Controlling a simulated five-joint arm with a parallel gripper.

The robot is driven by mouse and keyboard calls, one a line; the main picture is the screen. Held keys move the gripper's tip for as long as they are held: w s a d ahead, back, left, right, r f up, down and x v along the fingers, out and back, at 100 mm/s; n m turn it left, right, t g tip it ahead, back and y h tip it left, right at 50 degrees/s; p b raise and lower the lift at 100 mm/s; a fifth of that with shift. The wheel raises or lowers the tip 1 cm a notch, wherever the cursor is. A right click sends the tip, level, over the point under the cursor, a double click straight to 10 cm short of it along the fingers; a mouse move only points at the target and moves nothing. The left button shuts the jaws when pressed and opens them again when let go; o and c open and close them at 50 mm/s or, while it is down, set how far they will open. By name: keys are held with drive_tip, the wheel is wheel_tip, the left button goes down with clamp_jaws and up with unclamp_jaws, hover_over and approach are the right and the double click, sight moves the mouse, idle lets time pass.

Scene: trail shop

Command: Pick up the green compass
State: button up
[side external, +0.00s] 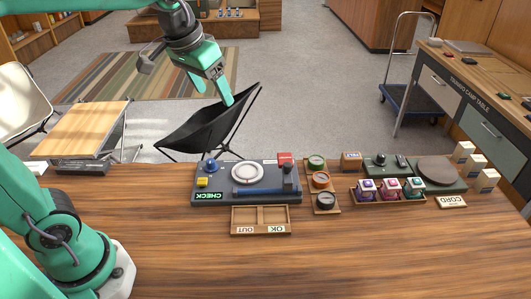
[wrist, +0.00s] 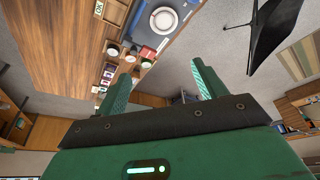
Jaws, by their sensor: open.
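The green compass (side external: 316,161) is a round dial at the back of a small wooden tray (side external: 333,207) on the wooden counter. An orange compass (side external: 320,179) and a black compass (side external: 325,200) sit in front of it in the same row. My gripper (side external: 226,97) is open and empty, held high above the counter's back side, left of and well apart from the compasses. In the wrist view, the fingers of my gripper (wrist: 162,82) are spread.
A grey check device (side external: 210,188) stands left of the compasses, with a two-part wooden tray (side external: 261,208) in front. A rack of bottles (side external: 388,193) and a round brown disc (side external: 437,170) are to the right. The counter's front is clear. A black chair (side external: 205,127) stands behind.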

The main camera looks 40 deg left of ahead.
drive_tip(key=w+d+f+g, duration=0.1)
drive_tip(key=w+d, duration=0.1)
drive_tip(key=w, duration=0.7)
drive_tip(key=g, duration=0.3)
hover_over(316, 160)
drive_tip(key=f, duration=1.9)
drive_tip(key=shift+w+a+f, duration=0.15)
drive_tip(key=shift+w+f, duration=0.05)
drive_tip(key=shift+f, duration=0.05)
drive_tip(key=shift+w+f, duration=0.1)
drive_tip(key=shift+f, duration=0.2)
drive_tip(key=shift+f, duration=0.1)
drive_tip(key=shift+f, duration=1.2)
drive_tip(key=shift+f, duration=0.1)
drive_tip(key=shift+s+f, duration=0.15)
drive_tip(key=shift+f, duration=1.1)
drive_tip(key=shift+s+f, duration=0.1)
drive_tip(key=shift+f, duration=1.15)
